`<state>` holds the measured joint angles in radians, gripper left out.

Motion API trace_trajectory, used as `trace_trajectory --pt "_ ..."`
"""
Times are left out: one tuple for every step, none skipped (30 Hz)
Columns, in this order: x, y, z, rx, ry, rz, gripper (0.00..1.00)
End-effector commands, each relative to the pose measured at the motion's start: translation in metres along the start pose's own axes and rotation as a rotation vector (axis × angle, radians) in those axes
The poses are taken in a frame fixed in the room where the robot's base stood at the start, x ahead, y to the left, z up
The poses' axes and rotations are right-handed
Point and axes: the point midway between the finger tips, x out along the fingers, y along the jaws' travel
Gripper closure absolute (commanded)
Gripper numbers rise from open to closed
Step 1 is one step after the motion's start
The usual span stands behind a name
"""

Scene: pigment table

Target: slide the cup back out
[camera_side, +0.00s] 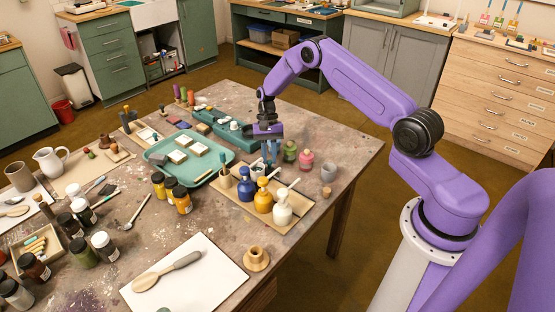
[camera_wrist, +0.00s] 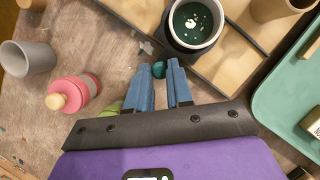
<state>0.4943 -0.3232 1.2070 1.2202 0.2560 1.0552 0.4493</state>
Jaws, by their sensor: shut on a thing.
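A grey cup (camera_wrist: 222,24) with dark green paint inside shows at the top of the wrist view, upright on a tan wooden board (camera_wrist: 131,8). My gripper (camera_wrist: 160,82) points down just beyond that board's edge, its blue fingers shut on a small round teal piece (camera_wrist: 158,69). I cannot tell whether this piece is joined to the cup. In the side view my gripper (camera_side: 271,155) is low behind the bottles, and I cannot make out the cup clearly there. A second, pale grey cup (camera_wrist: 35,58) is apart from the gripper; it also stands at the table's right (camera_side: 328,173).
A pink bottle (camera_side: 305,160) and a green bottle (camera_side: 290,152) stand close beside the gripper. Blue (camera_side: 246,188), yellow (camera_side: 263,200) and white (camera_side: 282,211) bottles stand on the board's near side. A teal tray (camera_side: 223,184) lies to the left.

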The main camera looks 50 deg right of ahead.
Motion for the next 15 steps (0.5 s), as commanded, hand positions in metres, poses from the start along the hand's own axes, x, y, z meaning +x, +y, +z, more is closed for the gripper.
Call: trace_trajectory --pt "-0.001 -0.004 -0.004 -0.001 0.003 -0.001 1.0" --pt "-0.002 -0.005 -0.005 -0.001 0.002 -0.001 1.0" --pt "-0.003 -0.008 -0.008 -0.001 0.003 -0.001 1.0" --pt "-0.004 -0.01 -0.009 -0.001 0.003 -0.001 1.0" --pt "-0.004 -0.012 -0.011 -0.001 0.002 -0.001 1.0" --pt "-0.005 -0.014 -0.013 -0.001 0.003 -0.002 1.0" --pt "-0.006 -0.016 -0.015 -0.001 0.003 -0.002 1.0" --pt "-0.007 -0.017 -0.016 -0.001 0.003 -0.002 1.0" --pt "-0.007 -0.02 -0.018 0.0 0.003 -0.002 1.0" --pt "-0.008 -0.021 -0.02 0.0 0.002 -0.002 1.0" --pt "-0.009 -0.023 -0.021 0.0 0.003 -0.002 1.0" --pt "-0.01 -0.025 -0.024 0.001 0.003 -0.002 1.0" --pt "-0.01 -0.027 -0.025 0.0 0.002 -0.002 1.0" --pt "-0.011 -0.029 -0.026 0.0 0.002 -0.002 1.0" --pt "-0.012 -0.03 -0.028 0.0 0.003 -0.002 1.0"
